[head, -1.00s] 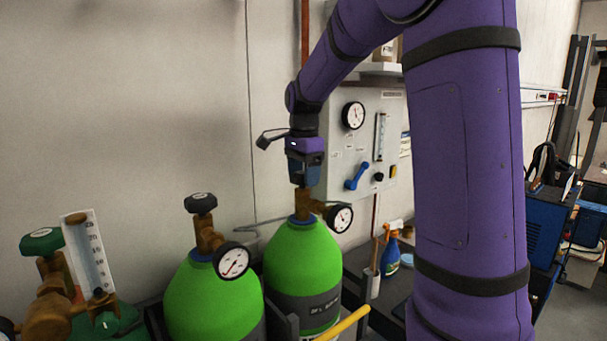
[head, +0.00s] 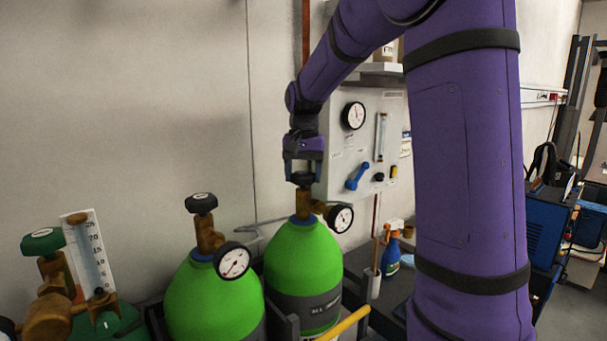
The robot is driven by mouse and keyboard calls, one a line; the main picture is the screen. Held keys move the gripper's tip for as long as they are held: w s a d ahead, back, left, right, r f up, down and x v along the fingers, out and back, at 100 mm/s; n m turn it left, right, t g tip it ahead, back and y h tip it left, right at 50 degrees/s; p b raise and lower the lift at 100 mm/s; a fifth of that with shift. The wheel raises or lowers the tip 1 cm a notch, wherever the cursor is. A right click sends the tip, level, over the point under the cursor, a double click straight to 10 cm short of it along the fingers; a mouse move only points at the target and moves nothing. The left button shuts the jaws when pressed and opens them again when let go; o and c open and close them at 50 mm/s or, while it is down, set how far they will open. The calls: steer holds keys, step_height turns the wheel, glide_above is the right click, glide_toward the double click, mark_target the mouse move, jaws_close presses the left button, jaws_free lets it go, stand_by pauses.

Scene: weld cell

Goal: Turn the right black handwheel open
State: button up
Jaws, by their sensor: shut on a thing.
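The right black handwheel (head: 302,179) sits on top of the brass valve of the right green cylinder (head: 303,250). My gripper (head: 302,173) points down over this handwheel from above, its fingers on either side, shut on it. The fingertips partly cover the wheel's rim. The left black handwheel (head: 201,203) sits on the valve of the left green cylinder (head: 212,297), apart from my gripper.
A pressure gauge (head: 341,218) sticks out right of the gripped valve, and another gauge (head: 233,261) is on the left cylinder. A wall panel (head: 372,130) stands close behind my gripper. A yellow bar (head: 344,325) crosses in front. A green handwheel (head: 43,241) is far left.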

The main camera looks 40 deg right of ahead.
mark_target(302, 173)
steer(key=n, duration=1.2)
steer(key=shift+a, duration=0.15)
steer(key=shift+n, duration=0.3)
steer(key=o, duration=0.9)
steer(key=shift+o, duration=0.2)
steer(key=shift+r, duration=0.1)
step_height(302, 173, up, 11)
stand_by(0.4)
